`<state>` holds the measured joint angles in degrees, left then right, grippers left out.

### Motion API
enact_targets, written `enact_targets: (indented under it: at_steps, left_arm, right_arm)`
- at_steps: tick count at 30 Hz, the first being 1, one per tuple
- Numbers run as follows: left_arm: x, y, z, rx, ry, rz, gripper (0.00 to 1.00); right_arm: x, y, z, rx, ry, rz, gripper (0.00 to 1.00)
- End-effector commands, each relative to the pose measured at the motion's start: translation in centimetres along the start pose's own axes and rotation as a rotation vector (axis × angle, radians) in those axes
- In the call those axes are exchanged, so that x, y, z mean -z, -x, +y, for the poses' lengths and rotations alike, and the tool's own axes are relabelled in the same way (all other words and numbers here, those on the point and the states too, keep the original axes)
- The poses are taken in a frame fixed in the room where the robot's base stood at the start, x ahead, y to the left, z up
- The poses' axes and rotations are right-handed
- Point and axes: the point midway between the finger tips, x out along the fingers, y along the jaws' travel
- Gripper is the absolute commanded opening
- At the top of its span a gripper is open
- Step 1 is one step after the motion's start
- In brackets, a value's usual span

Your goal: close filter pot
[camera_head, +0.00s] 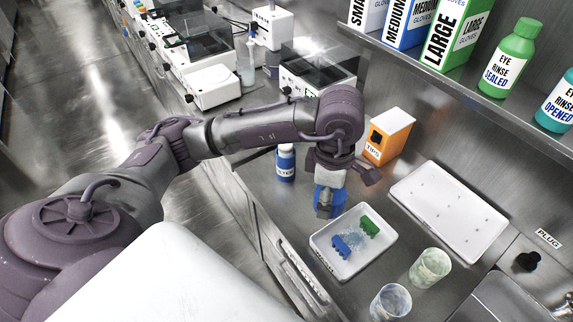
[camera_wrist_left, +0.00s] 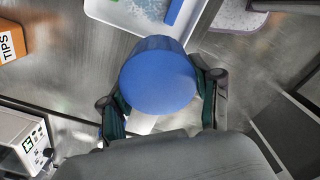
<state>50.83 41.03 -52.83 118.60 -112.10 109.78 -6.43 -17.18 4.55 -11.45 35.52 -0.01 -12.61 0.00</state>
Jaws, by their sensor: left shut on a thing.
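My left gripper (camera_head: 328,186) points down over the counter beside the white tray. It is shut on a blue, round-topped thing (camera_head: 338,199), which looks like the filter pot or its lid. In the left wrist view this blue top (camera_wrist_left: 158,78) fills the space between the two fingers (camera_wrist_left: 160,100), with a small white part (camera_wrist_left: 142,123) showing below it. The gripper hides most of its side, and I cannot tell whether a lid is fully seated on a pot. My right gripper is not in view.
A white tray (camera_head: 322,262) holds blue and green pieces. A water bottle (camera_head: 285,164) and an orange tips box (camera_head: 389,136) stand nearby. A flat white tray (camera_head: 450,210), two cups (camera_head: 430,268) (camera_head: 390,302) and a sink (camera_head: 500,300) are to the right.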

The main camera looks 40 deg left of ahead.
Motion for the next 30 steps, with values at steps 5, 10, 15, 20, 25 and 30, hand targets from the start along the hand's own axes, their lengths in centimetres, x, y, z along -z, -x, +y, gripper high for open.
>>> enact_targets:
  at_steps: [5,10,15,20,25,30]
  left_arm:
    - [0.9,0.3,-1.0,0.000,-0.526,0.002,0.39]
    - [1.8,0.6,-2.0,0.003,-1.031,0.004,0.39]
    - [2.5,0.8,-2.9,0.007,-1.481,0.006,0.39]
    - [3.0,1.0,-3.4,0.010,-1.767,0.006,0.39]
    - [3.2,1.0,-3.6,0.012,-1.900,0.006,0.39]
    - [3.2,1.0,-3.7,0.012,-1.916,0.006,0.39]
  right_arm:
    - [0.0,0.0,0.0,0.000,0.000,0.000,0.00]
    - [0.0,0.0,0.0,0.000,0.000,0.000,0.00]
    - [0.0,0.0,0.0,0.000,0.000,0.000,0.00]
    - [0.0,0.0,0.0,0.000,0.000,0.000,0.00]
    - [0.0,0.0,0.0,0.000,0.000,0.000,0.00]
    - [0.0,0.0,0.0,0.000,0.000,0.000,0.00]
